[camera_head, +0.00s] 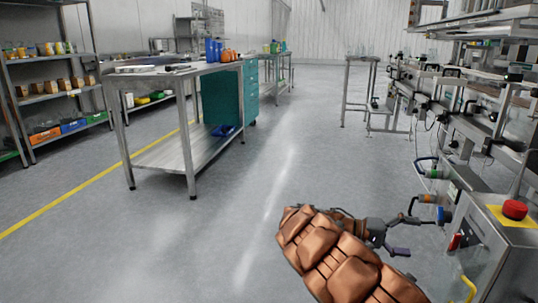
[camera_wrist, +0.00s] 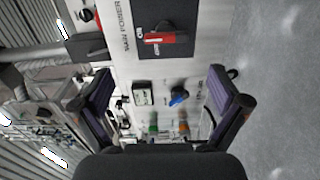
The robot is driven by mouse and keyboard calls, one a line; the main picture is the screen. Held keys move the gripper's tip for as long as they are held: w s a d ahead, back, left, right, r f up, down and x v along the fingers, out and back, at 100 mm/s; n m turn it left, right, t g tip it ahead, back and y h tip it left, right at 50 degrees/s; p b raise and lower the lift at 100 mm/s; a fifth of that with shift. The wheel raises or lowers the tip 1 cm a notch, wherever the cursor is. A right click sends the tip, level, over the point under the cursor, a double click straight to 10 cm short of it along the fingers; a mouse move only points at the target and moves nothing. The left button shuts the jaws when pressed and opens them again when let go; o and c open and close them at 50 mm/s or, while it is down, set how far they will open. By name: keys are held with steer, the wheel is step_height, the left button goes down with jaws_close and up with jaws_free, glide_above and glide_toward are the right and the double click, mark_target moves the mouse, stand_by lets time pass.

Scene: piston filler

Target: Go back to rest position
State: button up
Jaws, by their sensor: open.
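My gripper (camera_head: 412,236) is at the lower right in the head view, with my brown-covered arm reaching to it. Its two dark purple-tipped fingers are spread apart and nothing is between them. In the wrist view the gripper (camera_wrist: 160,85) is also open, facing a pale machine panel. The panel carries a red rotary switch (camera_wrist: 165,39) on a dark plate marked main power, and a blue knob (camera_wrist: 179,96). Both lie beyond the fingers, and I see no contact. In the head view the red switch (camera_head: 455,242) and blue knob (camera_head: 445,216) are just right of the gripper.
The filler machine (camera_head: 478,130) runs along the right side, with a red emergency button (camera_head: 515,209) on its box. A metal workbench (camera_head: 165,160) stands left of centre. Shelves (camera_head: 45,95) are at the far left. The grey floor (camera_head: 200,240) between is clear.

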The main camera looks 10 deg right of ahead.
steer(key=s+a+r+m+y+p, duration=0.1)
steer(key=s+r+y+p, duration=0.2)
steer(key=s+r+p, duration=0.5)
steer(key=s+a+r+y+p, duration=0.15)
steer(key=s+r+p, duration=0.4)
steer(key=r, duration=0.55)
steer(key=s+r+m+y+p, duration=0.1)
steer(key=s+r+y+p, duration=0.3)
steer(key=r+p, duration=0.45)
steer(key=s+a+r+n+t+y+p, duration=0.2)
steer(key=s+a+r+n+y+p, duration=0.1)
steer(key=s+a+r+p, duration=0.5)
steer(key=s+a+r+n+t+y+p, duration=0.2)
steer(key=s+a+r+y+p, duration=0.3)
steer(key=a+p, duration=1)
steer(key=s+r+n+p, duration=0.1)
steer(key=s+r, duration=0.2)
steer(key=r, duration=0.1)
steer(key=shift+s+a+r+p, duration=0.15)
steer(key=shift+s+a+p, duration=0.05)
steer(key=shift+s+p, duration=0.1)
